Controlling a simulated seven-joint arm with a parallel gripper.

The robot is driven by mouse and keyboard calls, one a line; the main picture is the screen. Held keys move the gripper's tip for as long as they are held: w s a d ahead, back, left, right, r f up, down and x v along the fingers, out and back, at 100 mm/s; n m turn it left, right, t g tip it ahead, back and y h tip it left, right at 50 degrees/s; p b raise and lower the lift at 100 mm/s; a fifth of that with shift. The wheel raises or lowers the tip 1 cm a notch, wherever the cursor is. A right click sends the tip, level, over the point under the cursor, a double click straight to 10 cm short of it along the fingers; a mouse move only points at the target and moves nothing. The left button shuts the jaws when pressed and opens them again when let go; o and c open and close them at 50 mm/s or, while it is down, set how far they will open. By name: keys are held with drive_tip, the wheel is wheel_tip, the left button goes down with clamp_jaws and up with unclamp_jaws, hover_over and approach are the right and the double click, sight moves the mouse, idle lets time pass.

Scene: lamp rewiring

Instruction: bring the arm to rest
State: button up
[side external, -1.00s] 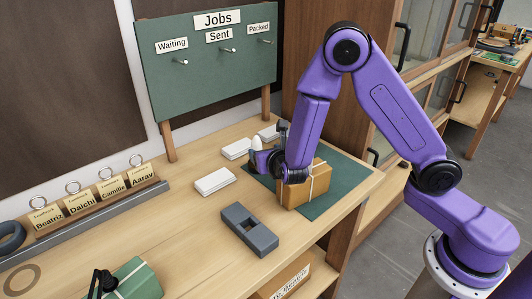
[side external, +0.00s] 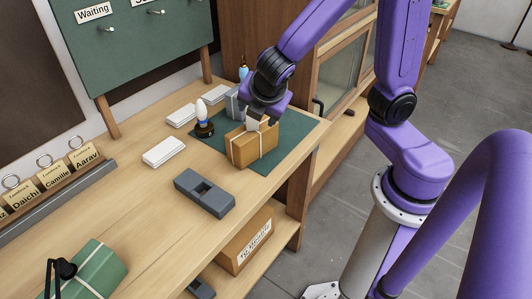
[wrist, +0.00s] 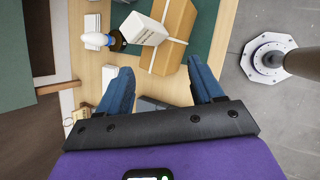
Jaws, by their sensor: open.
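My gripper (side external: 266,108) is over the work table, at the string-tied brown parcel (side external: 254,147). In the wrist view, its two blue fingers stand wide apart, with nothing held between the tips (wrist: 160,66). The brown parcel also shows ahead of the fingers in the wrist view (wrist: 172,50). A pale carton (wrist: 143,29) lies beside or over the parcel there. From the side, my gripper hides part of this area, so I cannot tell whether it touches anything.
A small lamp with a white bulb (side external: 203,118) stands left of the parcel, on or beside the green mat (side external: 290,128). White boxes (side external: 164,152), a grey slotted block (side external: 204,193) and a green parcel (side external: 92,270) lie on the table. The Jobs board (side external: 150,50) stands behind.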

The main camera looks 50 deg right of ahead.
drive_tip(key=s+d+m+g+y, duration=0.1)
drive_tip(key=s+m+g+y, duration=0.3)
drive_tip(key=s, duration=1.5)
drive_tip(key=m+g, duration=0.1)
drive_tip(key=m, duration=0.3)
drive_tip(key=shift+y, duration=0.4)
drive_tip(key=shift+r, duration=0.1)
